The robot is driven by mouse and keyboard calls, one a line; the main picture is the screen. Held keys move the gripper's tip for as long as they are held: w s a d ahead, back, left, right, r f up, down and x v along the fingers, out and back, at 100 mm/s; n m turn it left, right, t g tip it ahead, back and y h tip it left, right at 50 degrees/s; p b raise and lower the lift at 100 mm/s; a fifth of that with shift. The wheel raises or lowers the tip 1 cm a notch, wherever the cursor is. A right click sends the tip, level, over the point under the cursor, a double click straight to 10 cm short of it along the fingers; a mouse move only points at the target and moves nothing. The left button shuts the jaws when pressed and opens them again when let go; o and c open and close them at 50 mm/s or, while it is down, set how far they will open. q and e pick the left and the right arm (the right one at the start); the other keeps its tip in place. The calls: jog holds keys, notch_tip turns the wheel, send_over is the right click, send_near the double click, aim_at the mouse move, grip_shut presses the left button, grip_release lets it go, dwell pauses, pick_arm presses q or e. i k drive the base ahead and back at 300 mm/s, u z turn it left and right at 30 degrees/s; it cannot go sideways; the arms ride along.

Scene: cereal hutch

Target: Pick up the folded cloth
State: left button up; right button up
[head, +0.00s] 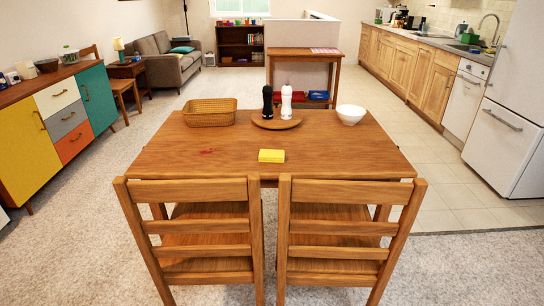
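A small yellow block-like item (271,156) lies flat near the front edge of the wooden dining table (330,153). I cannot tell whether it is a folded cloth or a sponge. A flat pinkish, patterned item (325,50) lies on the narrow wooden side table (290,53) farther back. It may be a folded cloth, but it is too small to be sure. Neither of my grippers is in view.
The dining table holds a wicker basket (210,112), a tray (262,123) with black (267,102) and white (286,102) mills, and a white bowl (351,115). Two chairs (195,232) (345,232) block its front. A colourful sideboard (62,118) stands left; kitchen cabinets (403,62) stand right.

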aim_at(265, 155)
jog(key=z, duration=0.3)
jog(key=k, duration=0.3)
jog(key=u, duration=1.2)
jog(key=i, duration=0.9)
jog(key=z, duration=0.1)
